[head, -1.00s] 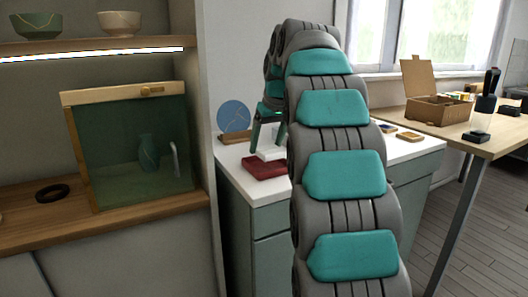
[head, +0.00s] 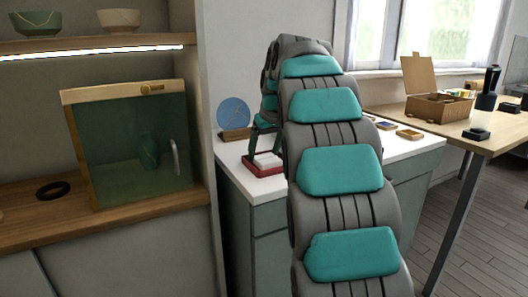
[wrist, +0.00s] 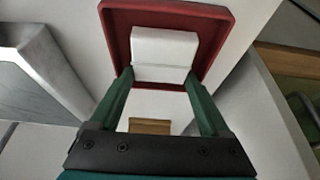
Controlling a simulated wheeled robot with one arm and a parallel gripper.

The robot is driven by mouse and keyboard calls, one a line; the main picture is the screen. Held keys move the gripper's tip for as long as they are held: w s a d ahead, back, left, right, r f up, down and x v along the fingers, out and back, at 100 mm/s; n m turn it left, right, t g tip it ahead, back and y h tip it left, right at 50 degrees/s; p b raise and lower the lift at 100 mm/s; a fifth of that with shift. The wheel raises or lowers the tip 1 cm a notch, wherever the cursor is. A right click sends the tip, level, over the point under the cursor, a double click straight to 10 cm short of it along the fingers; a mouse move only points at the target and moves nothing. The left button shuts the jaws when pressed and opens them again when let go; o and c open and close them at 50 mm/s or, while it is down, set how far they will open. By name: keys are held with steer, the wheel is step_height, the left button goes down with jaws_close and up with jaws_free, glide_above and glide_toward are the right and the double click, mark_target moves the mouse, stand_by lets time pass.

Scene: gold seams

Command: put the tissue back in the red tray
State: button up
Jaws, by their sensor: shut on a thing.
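The red tray (head: 263,173) lies on the white counter, and its rim also shows at the top of the wrist view (wrist: 226,45). The tissue, a white block (wrist: 165,48), is within the tray's rim; it also shows in the head view (head: 266,159). My gripper (wrist: 160,76) is shut on the tissue, with a green finger at each side of it. Whether the tissue's underside touches the tray floor cannot be told. My arm hides part of the counter in the head view.
A blue disc (head: 233,113) on a wooden stand (head: 235,134) is close behind the tray. Small wooden trays (head: 410,134) lie on the counter to the right. A glass-fronted cabinet (head: 135,150) stands at left, and an open cardboard box (head: 438,106) is on the far table.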

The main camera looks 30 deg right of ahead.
mark_target(272, 162)
steer(key=shift+f, duration=0.2)
steer(key=o, duration=1)
steer(key=shift+o, duration=0.2)
steer(key=v, duration=1.2)
steer(key=shift+r+p, duration=0.25)
steer(key=shift+p, duration=0.2)
